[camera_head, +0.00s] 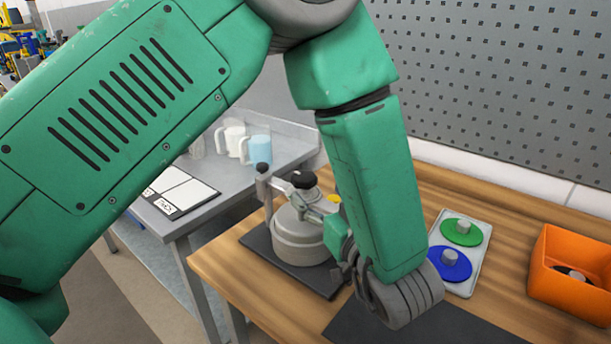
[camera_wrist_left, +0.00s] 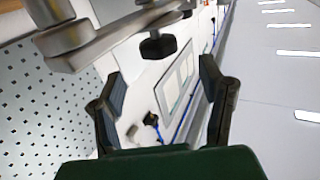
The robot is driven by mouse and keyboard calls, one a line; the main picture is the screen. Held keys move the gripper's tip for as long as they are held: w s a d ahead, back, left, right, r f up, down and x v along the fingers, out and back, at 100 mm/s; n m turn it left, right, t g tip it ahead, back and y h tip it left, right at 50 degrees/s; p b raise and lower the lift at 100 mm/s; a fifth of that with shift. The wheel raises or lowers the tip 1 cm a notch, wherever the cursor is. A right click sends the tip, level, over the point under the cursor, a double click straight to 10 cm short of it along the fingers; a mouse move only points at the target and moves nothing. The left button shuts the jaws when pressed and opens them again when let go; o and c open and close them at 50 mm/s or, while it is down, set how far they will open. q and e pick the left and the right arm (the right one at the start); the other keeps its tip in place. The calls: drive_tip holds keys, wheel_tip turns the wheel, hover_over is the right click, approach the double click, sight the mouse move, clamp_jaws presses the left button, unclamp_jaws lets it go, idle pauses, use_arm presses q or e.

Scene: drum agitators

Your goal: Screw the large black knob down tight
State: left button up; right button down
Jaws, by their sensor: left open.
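The large black knob (camera_head: 304,180) sits on top of a grey clamp arm above a round grey drum (camera_head: 298,240) on the wooden table. In the left wrist view, a black knob (camera_wrist_left: 158,46) hangs from a grey metal bar, just beyond the fingertips. My left gripper (camera_wrist_left: 160,70) is open and empty, its two dark fingers spread either side below that knob, not touching it. My right gripper is not in view.
A dark-topped post (camera_head: 263,169) rises left of the drum. Right of my arm are a tray (camera_head: 484,262) with green and blue discs and an orange bin (camera_head: 566,299). A grey side table (camera_head: 240,184) holds mugs. A perforated wall stands behind.

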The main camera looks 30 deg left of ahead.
sight(310, 183)
use_arm(q)
drive_tip(key=x, duration=0.7)
drive_tip(key=shift+w+d, duration=0.1)
drive_tip(key=c, duration=1.2)
